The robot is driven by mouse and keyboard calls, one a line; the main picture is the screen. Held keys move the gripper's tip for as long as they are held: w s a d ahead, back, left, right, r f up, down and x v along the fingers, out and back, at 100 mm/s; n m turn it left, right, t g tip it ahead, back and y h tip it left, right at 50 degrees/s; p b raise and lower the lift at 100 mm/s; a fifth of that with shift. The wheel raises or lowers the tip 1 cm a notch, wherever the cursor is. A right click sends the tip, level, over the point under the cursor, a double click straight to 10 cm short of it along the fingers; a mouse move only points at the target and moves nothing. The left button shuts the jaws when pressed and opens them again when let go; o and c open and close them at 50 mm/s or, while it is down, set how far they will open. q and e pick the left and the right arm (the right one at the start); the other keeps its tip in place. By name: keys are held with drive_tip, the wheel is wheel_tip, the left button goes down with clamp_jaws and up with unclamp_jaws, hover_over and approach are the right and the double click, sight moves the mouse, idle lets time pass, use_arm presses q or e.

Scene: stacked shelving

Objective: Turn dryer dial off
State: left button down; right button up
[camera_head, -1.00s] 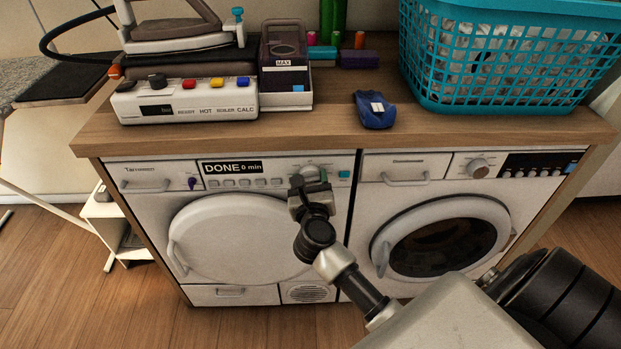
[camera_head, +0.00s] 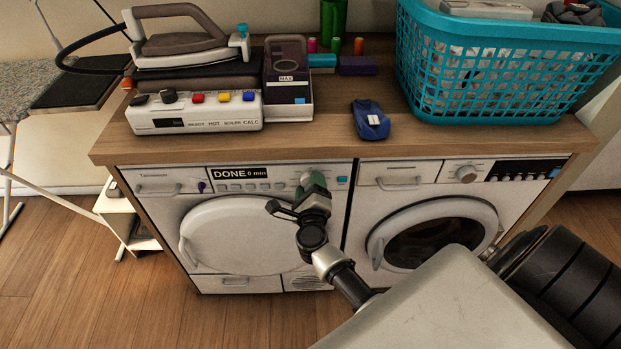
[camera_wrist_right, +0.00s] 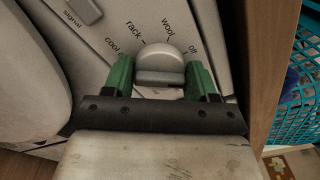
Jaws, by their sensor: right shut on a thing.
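The dryer (camera_head: 250,235) is the left white machine, with a round closed door and a display reading "DONE 0 min". My right gripper (camera_head: 314,185) is at the right part of its panel and covers most of the dial there. In the right wrist view the pale dial (camera_wrist_right: 158,62) sits between the two green fingers of the right gripper (camera_wrist_right: 161,80), which is shut on it. The labels "cool", "rack", "wool" and "off" curve around the dial, with "off" at the right. I cannot tell which label it points to. My left gripper is not in view.
A washer (camera_head: 430,225) with a dark glass door stands to the right. The wooden top (camera_head: 235,145) above holds an iron (camera_head: 180,40), a white button box (camera_head: 195,112), a blue object (camera_head: 370,120) and a teal basket (camera_head: 490,75).

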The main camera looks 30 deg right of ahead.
drive_tip(key=n+p, duration=0.2)
drive_tip(key=n, duration=0.1)
drive_tip(key=shift+a+r+n, duration=0.1)
drive_tip(key=shift+n, duration=0.2)
drive_tip(key=shift+f+n+p, duration=0.2)
drive_tip(key=shift+n+p, duration=0.85)
drive_tip(key=shift+n, duration=0.55)
drive_tip(key=o, duration=0.9)
drive_tip(key=v, duration=1)
drive_tip(key=shift+s+a+b, duration=0.15)
drive_tip(key=shift+s+b, duration=0.15)
drive_tip(key=shift+s, duration=0.05)
